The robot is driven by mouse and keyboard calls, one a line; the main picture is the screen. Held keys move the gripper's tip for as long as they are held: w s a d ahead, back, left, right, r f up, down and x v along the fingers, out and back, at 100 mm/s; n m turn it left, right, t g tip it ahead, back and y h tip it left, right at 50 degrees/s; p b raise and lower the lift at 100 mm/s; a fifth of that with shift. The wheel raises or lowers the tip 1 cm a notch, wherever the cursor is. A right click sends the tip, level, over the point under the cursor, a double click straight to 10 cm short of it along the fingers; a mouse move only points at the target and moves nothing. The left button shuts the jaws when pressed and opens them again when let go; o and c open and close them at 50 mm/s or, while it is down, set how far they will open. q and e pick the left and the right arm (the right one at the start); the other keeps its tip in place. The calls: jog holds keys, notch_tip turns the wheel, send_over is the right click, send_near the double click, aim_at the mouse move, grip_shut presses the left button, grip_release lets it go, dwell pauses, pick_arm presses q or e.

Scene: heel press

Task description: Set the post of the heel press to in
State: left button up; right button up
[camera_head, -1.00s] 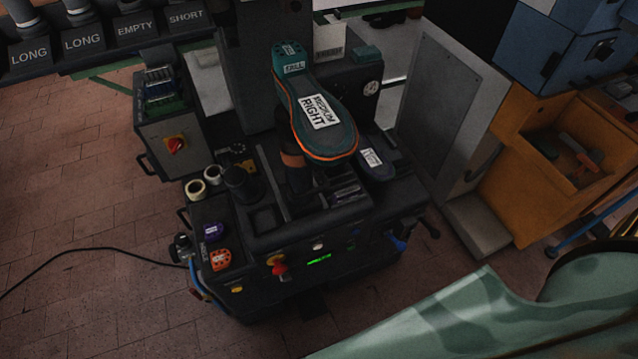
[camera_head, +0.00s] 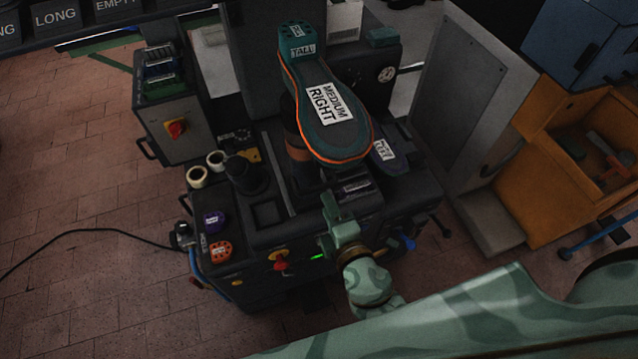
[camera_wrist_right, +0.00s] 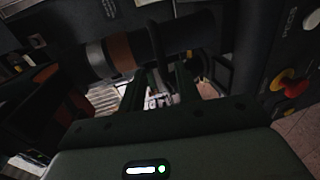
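The heel press (camera_head: 255,215) is a dark machine in the middle of the head view. Its post (camera_head: 297,148) has a brown band and stands under a teal shoe form with an orange edge (camera_head: 325,110), labelled MEDIUM RIGHT. The form hides part of the post. In the right wrist view the banded post (camera_wrist_right: 122,50) crosses above the fingers. My right gripper (camera_head: 332,208) is at the front of the press, below the form. In the wrist view its two fingers (camera_wrist_right: 162,78) are apart, with a dark bar-like part beyond them; contact cannot be told. My left gripper is not in view.
A grey box with a red switch (camera_head: 176,129) stands left. Cream rolls (camera_head: 197,177) and purple and orange pieces lie on the left side. An orange bin (camera_head: 560,185) stands right. Floor at left is clear apart from a cable.

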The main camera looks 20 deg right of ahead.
aim_at(319, 190)
jog(key=x, duration=0.7)
jog(key=shift+w+f, duration=0.1)
jog(key=shift+w, duration=0.1)
grip_shut()
